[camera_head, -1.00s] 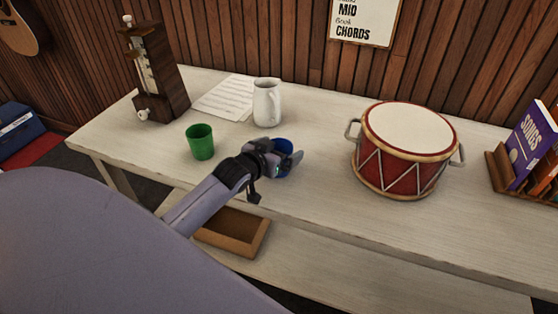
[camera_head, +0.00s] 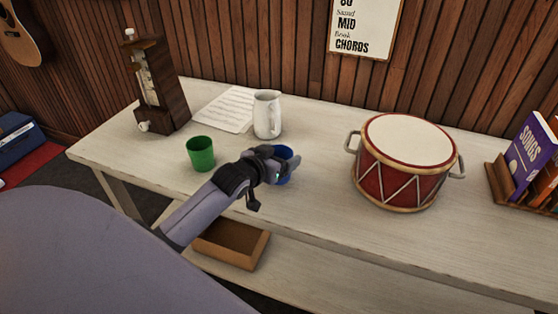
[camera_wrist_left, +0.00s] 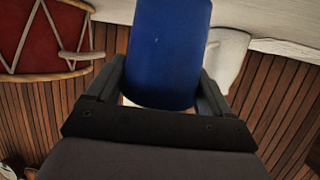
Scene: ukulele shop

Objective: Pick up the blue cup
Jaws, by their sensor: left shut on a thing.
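The blue cup (camera_head: 286,166) is at the front middle of the pale table, partly hidden behind my left gripper (camera_head: 283,165). In the left wrist view the blue cup (camera_wrist_left: 167,52) fills the space between the two fingers of my left gripper (camera_wrist_left: 163,85). The fingers are shut on its sides. I cannot tell from the head view whether the cup touches the table. My right gripper is in neither view.
A green cup (camera_head: 200,154) stands left of my gripper, and a white pitcher (camera_head: 267,115) stands behind. A red drum (camera_head: 395,180) is to the right. A wooden metronome (camera_head: 166,92) and sheet music (camera_head: 226,109) are at the back left. A wooden tray (camera_head: 232,246) sits below the tabletop.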

